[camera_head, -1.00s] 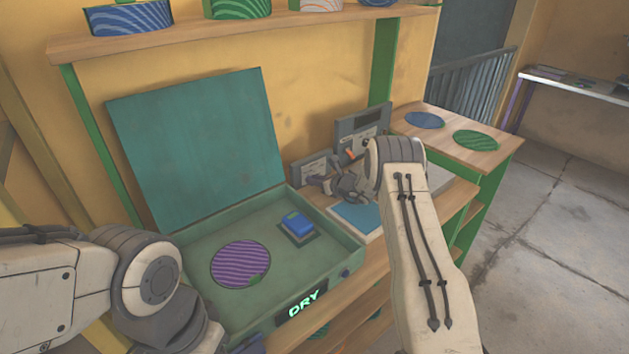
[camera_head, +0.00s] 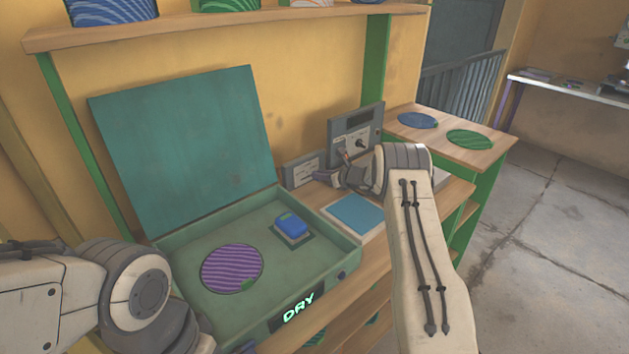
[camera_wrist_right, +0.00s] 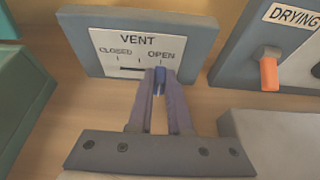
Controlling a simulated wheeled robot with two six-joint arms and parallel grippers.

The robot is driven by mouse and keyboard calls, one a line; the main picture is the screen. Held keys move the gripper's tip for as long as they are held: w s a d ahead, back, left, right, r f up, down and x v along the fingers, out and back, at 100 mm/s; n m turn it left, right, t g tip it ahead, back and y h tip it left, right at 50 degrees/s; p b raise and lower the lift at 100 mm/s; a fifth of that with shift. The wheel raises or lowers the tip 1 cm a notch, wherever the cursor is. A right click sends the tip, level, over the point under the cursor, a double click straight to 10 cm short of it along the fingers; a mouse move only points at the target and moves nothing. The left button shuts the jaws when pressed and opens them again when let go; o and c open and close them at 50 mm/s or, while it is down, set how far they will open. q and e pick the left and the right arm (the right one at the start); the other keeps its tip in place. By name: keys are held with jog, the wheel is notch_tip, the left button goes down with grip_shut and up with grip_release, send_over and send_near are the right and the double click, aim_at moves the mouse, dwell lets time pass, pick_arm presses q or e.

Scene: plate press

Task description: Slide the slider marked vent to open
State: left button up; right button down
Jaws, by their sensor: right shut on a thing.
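The vent panel (camera_wrist_right: 100,50) is a grey box with a white label reading VENT, CLOSED on the left and OPEN on the right. It also shows in the head view (camera_head: 304,170) beside the press. The blue slider knob (camera_wrist_right: 160,77) sits under the word OPEN, at the right of the dark slot. My right gripper (camera_wrist_right: 158,76) is shut on the knob, its two purple fingers either side of it. In the head view the right gripper (camera_head: 325,177) is small at the panel's front. My left arm shows at the lower left; its fingers are out of view.
The open green press (camera_head: 170,262) holds a purple striped disc (camera_head: 232,268) and a blue block (camera_head: 291,224); its front sign reads DRY. A grey DRYING panel (camera_wrist_right: 290,45) with an orange lever (camera_wrist_right: 268,70) stands right of the vent panel. A blue pad (camera_head: 356,213) lies nearby.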

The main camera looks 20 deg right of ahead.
jog(key=shift+d+r, duration=0.1)
jog(key=shift+d, duration=0.1)
jog(key=c, duration=0.8)
grip_release()
jog(key=shift+d, duration=0.1)
jog(key=shift+c, duration=0.2)
jog(key=shift+w, duration=0.1)
jog(key=b+v, duration=0.1)
jog(key=v, duration=0.9)
jog(key=shift+s+r+b, duration=0.1)
jog(key=shift+s+b, duration=0.15)
jog(key=shift+b, duration=0.15)
jog(key=shift+a, duration=0.2)
